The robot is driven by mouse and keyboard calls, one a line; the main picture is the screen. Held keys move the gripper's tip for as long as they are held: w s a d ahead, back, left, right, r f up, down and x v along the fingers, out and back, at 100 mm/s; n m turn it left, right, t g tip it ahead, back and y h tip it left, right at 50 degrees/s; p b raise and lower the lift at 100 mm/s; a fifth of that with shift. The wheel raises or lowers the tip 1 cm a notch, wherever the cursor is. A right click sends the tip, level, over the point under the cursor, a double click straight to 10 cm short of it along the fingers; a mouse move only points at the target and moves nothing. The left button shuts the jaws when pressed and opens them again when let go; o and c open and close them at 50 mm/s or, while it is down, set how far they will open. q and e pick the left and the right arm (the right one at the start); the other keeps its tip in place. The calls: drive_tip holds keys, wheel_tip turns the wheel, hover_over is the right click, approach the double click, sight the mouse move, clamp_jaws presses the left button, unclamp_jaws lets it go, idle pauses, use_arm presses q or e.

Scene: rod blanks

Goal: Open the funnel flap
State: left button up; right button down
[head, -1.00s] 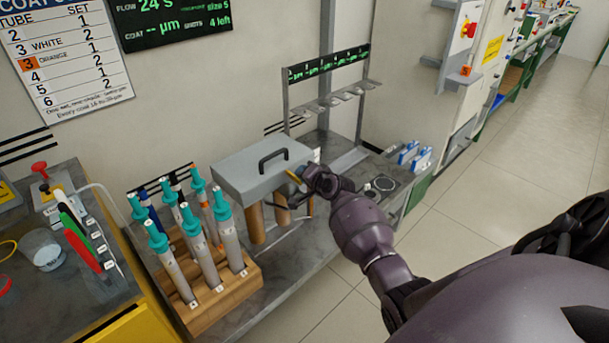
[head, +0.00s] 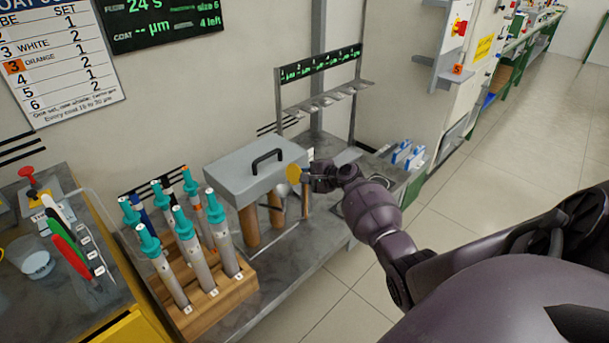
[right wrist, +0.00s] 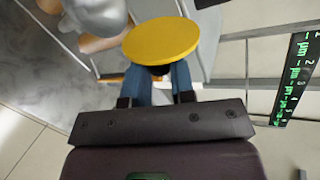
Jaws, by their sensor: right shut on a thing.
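A yellow disc (head: 293,173) on a short dark stem sits at the right end of a grey box with a black handle (head: 257,165). My right gripper (head: 309,178) is at the disc. In the right wrist view, the yellow disc (right wrist: 161,40) stands just beyond the blue fingers (right wrist: 162,84), which are shut on its dark stem. A rounded grey metal body (right wrist: 97,17), perhaps the funnel, is partly visible at the top left there. I cannot make out the flap itself. My left gripper is not in view.
Brown cylinders (head: 248,226) stand under the box. A wooden rack (head: 224,299) with several teal-capped tubes is to the left. A metal frame with a display strip (head: 318,65) stands behind. The floor on the right (head: 475,240) is clear.

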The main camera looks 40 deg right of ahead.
drive_tip(key=shift+f, duration=0.1)
idle(0.4)
drive_tip(key=c, duration=1)
unclamp_jaws()
drive_tip(key=p+v, duration=0.3)
drive_tip(key=v, duration=0.7)
drive_tip(key=shift+s+d+r, duration=0.2)
drive_tip(key=shift+s+r, duration=0.05)
drive_tip(key=shift+s, duration=0.05)
